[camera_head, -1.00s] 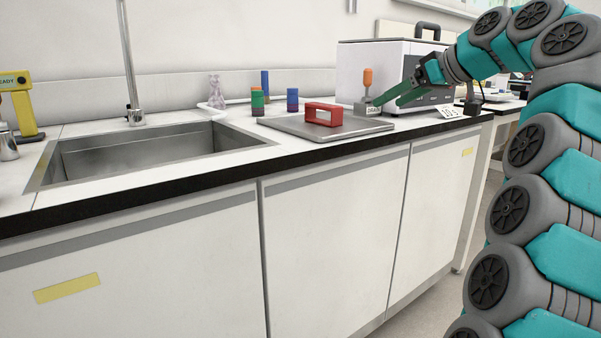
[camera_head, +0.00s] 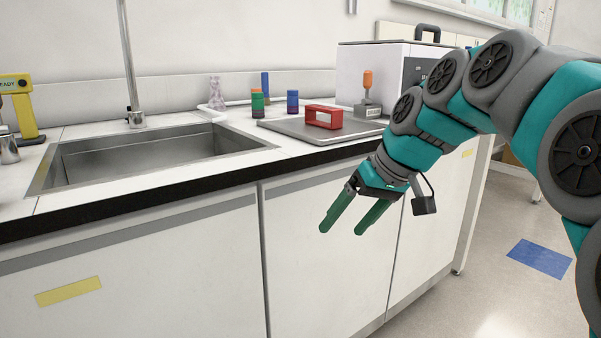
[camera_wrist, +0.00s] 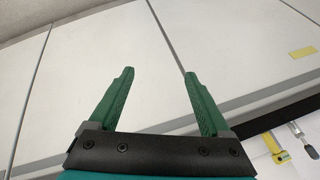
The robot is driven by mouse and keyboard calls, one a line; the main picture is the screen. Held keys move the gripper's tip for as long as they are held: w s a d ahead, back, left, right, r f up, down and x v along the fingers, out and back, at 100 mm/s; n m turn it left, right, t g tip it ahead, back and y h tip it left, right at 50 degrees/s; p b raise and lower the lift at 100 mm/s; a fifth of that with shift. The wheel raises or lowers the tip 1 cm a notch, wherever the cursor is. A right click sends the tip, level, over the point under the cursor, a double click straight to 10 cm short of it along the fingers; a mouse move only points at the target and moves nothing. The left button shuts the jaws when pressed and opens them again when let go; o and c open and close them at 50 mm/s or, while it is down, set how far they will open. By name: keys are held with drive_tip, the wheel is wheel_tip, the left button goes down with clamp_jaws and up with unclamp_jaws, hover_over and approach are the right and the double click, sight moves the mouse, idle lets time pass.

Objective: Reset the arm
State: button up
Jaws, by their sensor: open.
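My gripper (camera_head: 352,214) is in front of the white cabinet doors, below the counter's black edge in the head view. Its two green fingers are apart and nothing is between them. It points down and to the left. In the wrist view my gripper (camera_wrist: 160,95) also shows open and empty, with white cabinet doors (camera_wrist: 155,50) behind the fingers.
The counter's black edge (camera_head: 150,192) runs beside my arm. On the counter are a sink (camera_head: 140,160), a grey tray (camera_head: 285,126) with a red frame (camera_head: 323,117), and a block with an orange handle (camera_head: 368,108). Floor at right is clear around a blue mark (camera_head: 539,258).

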drive_tip(key=s+d+f+m+g+h, duration=0.1)
drive_tip(key=s+d+f+g+h, duration=0.1)
drive_tip(key=s+f, duration=0.9)
drive_tip(key=s+d+f+m+g+h, duration=0.2)
drive_tip(key=s+d+f, duration=0.2)
drive_tip(key=s+f, duration=0.7)
drive_tip(key=s, duration=0.6)
drive_tip(key=shift+s+d+f+m+g+h+p, duration=0.2)
drive_tip(key=shift+s+f+m+g+h+p, duration=0.1)
drive_tip(key=shift+s+g+h, duration=0.1)
